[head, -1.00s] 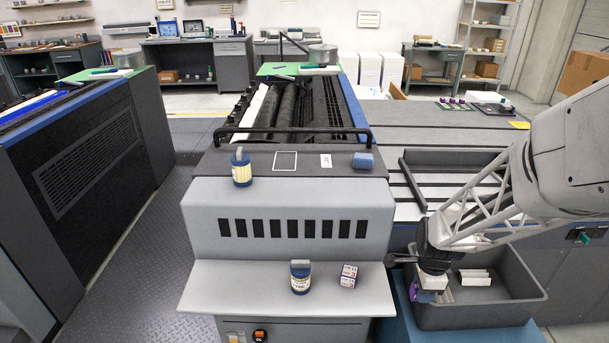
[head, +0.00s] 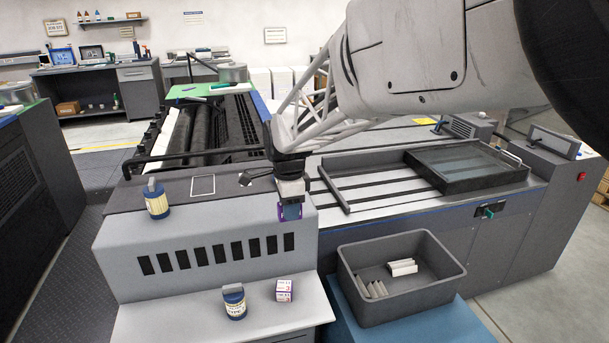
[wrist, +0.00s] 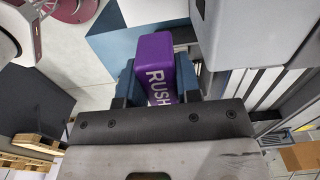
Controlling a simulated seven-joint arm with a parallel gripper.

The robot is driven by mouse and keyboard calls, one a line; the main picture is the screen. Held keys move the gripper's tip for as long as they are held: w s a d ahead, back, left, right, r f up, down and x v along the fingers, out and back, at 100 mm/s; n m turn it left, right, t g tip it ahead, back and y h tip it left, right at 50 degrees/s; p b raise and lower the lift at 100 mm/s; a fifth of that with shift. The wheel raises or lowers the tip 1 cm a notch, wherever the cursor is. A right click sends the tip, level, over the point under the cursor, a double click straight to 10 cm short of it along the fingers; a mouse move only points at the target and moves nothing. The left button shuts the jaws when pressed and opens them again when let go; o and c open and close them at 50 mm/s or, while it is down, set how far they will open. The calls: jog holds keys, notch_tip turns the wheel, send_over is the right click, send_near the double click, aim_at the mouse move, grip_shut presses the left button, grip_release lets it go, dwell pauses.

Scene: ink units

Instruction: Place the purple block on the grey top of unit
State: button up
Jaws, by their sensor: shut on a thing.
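The purple block (wrist: 156,55), lettered "RUSH", is held between the blue fingers of my gripper in the wrist view. In the head view my gripper (head: 290,211) hangs over the right end of the unit, with a little purple showing at its fingertips. The dark grey top of the unit (head: 130,199) carries a white outlined square (head: 203,185) left of my gripper. A blue-and-cream jar (head: 156,199) stands at its left front edge. My arm covers the right part of the top.
A lower pale shelf (head: 165,325) holds another jar (head: 235,301) and a small white-and-purple box (head: 284,290). A dark bin (head: 440,291) with pale blocks stands on a blue stand at right. A black rail (head: 150,163) runs behind the grey top.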

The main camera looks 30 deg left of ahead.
dwell(0.4)
jog(key=w+a, duration=0.3)
jog(key=a, duration=0.1)
jog(key=w+a+f, duration=0.1)
jog(key=w+a, duration=0.2)
jog(key=w, duration=0.1)
jog(key=w+a, duration=0.4)
jog(key=shift+a+f, duration=0.25)
jog(key=shift+a, duration=0.1)
jog(key=shift+f, duration=1.75)
jog(key=shift+f, duration=0.2)
jog(key=o, duration=0.9)
jog(key=shift+r, duration=0.15)
notch_tip(320, 180, up, 12)
jog(key=shift+r, duration=0.1)
